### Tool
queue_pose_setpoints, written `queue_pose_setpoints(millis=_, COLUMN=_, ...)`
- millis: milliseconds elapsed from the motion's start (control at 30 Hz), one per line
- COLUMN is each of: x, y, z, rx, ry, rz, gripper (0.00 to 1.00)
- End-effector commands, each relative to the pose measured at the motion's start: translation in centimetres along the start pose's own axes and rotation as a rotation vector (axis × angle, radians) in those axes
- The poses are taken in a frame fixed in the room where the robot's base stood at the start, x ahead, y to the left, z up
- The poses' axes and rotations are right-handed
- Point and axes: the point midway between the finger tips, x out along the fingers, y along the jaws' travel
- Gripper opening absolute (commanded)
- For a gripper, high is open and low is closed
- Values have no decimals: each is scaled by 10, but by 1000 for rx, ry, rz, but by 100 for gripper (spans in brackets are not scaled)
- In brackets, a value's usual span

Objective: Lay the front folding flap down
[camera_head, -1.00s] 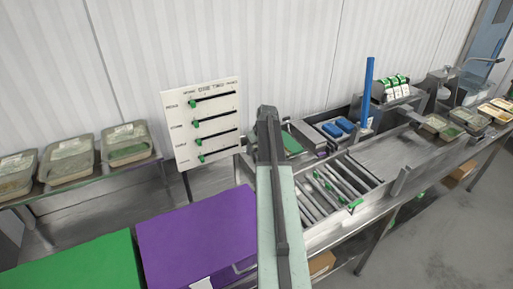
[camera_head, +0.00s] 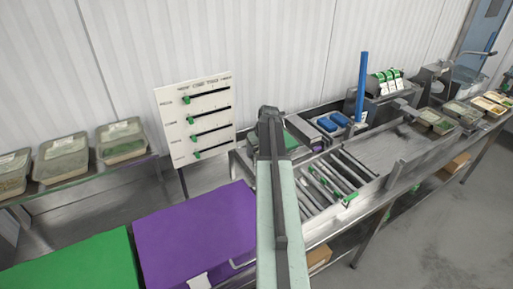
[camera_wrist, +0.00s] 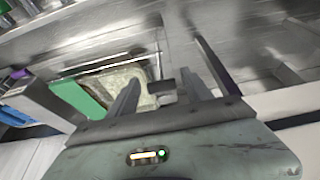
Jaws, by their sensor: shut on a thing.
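I cannot make out the front folding flap for certain. A thin upright grey plate (camera_head: 398,175) stands by the steel line in the head view. My gripper (camera_wrist: 165,85) shows in the wrist view with its two dark fingers apart. A small grey piece lies between them and seems to be held, but its shape is unclear. Behind the fingers is a tray with pale contents (camera_wrist: 131,80) beside a green block (camera_wrist: 76,99). In the head view my arm reaches over the near end of the line and hides the gripper.
The roller section (camera_head: 335,180) lies right of my arm. A purple box (camera_head: 190,230) and a green box (camera_head: 75,265) are at the front left. A white slider panel (camera_head: 195,122) and lidded trays (camera_head: 122,138) stand behind. A blue post (camera_head: 361,88) rises from the line.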

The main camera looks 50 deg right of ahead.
Motion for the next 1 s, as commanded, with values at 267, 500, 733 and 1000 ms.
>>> queue_pose_setpoints(millis=267, x=0, y=1, z=10, rx=1, ry=-1, rz=3, gripper=46)
queue_pose_setpoints(millis=500, x=-1, y=0, z=25, rx=1, ry=0, rz=2, gripper=9)
queue_pose_setpoints(millis=733, x=0, y=0, z=28, rx=0, ry=0, rz=0, gripper=9)
queue_pose_setpoints(millis=1000, x=4, y=-1, z=48, rx=0, ry=0, rz=0, gripper=9)
